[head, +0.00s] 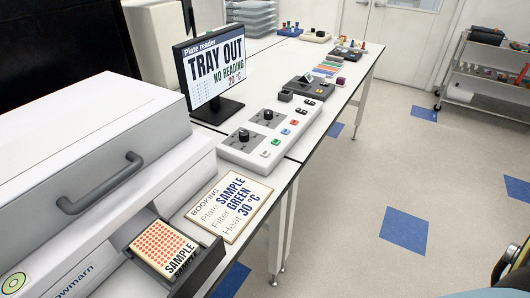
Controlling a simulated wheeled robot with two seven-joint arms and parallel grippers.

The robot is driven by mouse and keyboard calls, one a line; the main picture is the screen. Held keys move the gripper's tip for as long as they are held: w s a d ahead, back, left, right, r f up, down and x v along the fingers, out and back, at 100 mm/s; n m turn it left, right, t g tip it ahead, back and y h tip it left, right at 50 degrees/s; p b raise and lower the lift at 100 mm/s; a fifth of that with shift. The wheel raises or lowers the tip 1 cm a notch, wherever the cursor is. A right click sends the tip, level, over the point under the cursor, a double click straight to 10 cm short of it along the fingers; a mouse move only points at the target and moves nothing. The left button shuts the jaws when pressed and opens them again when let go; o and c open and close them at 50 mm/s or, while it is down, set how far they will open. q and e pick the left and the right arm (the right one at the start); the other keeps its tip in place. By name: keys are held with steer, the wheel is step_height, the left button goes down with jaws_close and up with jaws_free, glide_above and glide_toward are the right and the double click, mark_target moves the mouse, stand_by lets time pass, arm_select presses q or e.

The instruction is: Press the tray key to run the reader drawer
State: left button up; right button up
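The plate reader (100,150) is a large grey-white machine at the left with a dark handle. Its drawer (205,268) is out at the front, holding a plate marked SAMPLE (160,245) with orange-red wells. The monitor (212,62) reads TRAY OUT, NO READING, 20 °C. The control box (240,151) beside it carries two black knobs and several small coloured keys, including a red key (285,131) and a green key (276,142); their labels are too small to read. My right gripper (512,262) shows partly at the lower right edge, away from the box. My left gripper is out of view.
A booking card (229,207) reading SAMPLE, GREEN, 30 °C lies on the bench between drawer and control box. Farther along stand dark and white devices with coloured items. A shelf trolley (487,78) stands at the right. The floor (350,185) between is clear.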

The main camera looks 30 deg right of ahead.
jaws_close()
stand_by(1.2)
